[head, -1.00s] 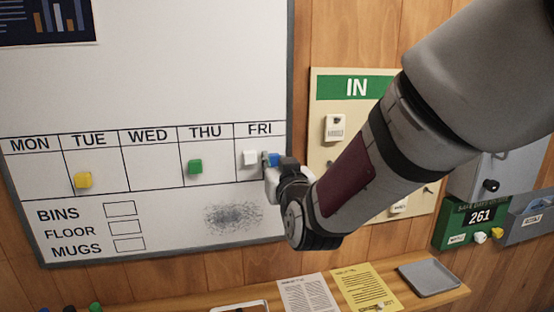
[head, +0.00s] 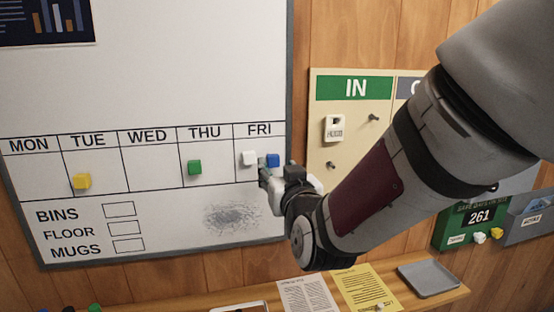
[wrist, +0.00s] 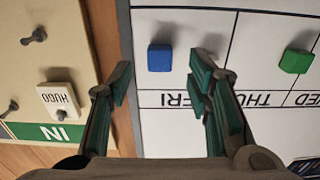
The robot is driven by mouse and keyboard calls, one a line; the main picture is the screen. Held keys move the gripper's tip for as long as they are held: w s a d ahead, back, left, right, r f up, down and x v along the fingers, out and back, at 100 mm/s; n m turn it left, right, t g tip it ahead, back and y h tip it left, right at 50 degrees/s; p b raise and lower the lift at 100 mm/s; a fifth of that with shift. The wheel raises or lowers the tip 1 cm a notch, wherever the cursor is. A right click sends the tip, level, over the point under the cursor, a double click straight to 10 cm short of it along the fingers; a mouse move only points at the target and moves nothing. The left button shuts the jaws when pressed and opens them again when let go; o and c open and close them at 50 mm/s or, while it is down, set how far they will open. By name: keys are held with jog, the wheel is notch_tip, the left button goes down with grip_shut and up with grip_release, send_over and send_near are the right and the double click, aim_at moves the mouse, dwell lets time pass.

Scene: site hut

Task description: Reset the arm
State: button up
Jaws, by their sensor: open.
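The blue magnet (head: 273,160) is on the board at the right of the FRI cell and shows beyond the gap between the fingers in the wrist view (wrist: 160,58). I cannot make out the white one in the wrist view. My arm comes in from the upper right.
The whiteboard (head: 190,80) also holds a green magnet (head: 194,167) under THU and a yellow one (head: 81,181) under TUE. The IN board (head: 330,170), with a HUGO tag (head: 334,128) and pegs, is right of it. A shelf (head: 250,294) with papers and a grey tray (head: 428,278) runs below.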

jog(key=s+d+f+m+g+h, duration=0.1)
jog(key=s+d+f+g+h, duration=0.1)
jog(key=s+d+g, duration=0.4)
jog(key=s+d+f+m+g+h, duration=0.2)
jog(key=s+d+g, duration=0.4)
jog(key=s+d, duration=0.9)
jog(key=s+f+h, duration=0.1)
jog(key=s, duration=0.7)
jog(key=shift+s+d+f, duration=0.2)
jog(key=shift+s, duration=0.05)
